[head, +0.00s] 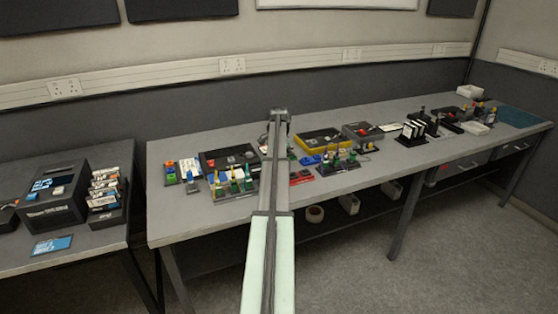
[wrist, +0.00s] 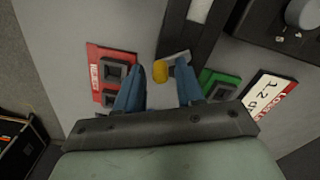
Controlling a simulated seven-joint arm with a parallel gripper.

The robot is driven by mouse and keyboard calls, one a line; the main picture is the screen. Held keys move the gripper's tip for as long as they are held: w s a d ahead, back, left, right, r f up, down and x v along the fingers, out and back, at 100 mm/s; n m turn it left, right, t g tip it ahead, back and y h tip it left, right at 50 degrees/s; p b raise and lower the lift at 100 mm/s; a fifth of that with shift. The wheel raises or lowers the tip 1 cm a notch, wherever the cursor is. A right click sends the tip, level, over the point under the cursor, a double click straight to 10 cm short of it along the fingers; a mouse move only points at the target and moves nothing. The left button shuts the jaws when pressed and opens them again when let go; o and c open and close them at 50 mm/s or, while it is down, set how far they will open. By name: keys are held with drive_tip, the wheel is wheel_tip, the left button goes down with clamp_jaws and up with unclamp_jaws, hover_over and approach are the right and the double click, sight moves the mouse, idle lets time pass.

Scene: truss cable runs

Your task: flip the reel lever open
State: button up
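In the wrist view my gripper (wrist: 159,70) is open, with its two blue fingers apart. A yellow knob (wrist: 160,72) shows between the fingertips, with a gap on either side. A short pale grey bar (wrist: 177,56) lies beside the knob, at the lower end of a dark strip (wrist: 190,35); this looks like the reel lever, but my gripper hides part of the area. I cannot tell how high the fingers are above it. In the head view my gripper (head: 279,115) is over the long table, and the lever cannot be made out.
A red plate with black blocks (wrist: 97,55) lies left of the fingers, and a green plate (wrist: 228,85) lies right. A white label card (wrist: 268,97) and a dark panel with a grey knob (wrist: 303,14) are further right. Several devices crowd the long table (head: 190,225).

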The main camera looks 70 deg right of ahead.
drive_tip(key=shift+o, duration=0.3)
drive_tip(key=shift+r, duration=0.1)
wheel_tip(320, 180, up, 14)
drive_tip(key=shift+f, duration=0.2)
idle(0.7)
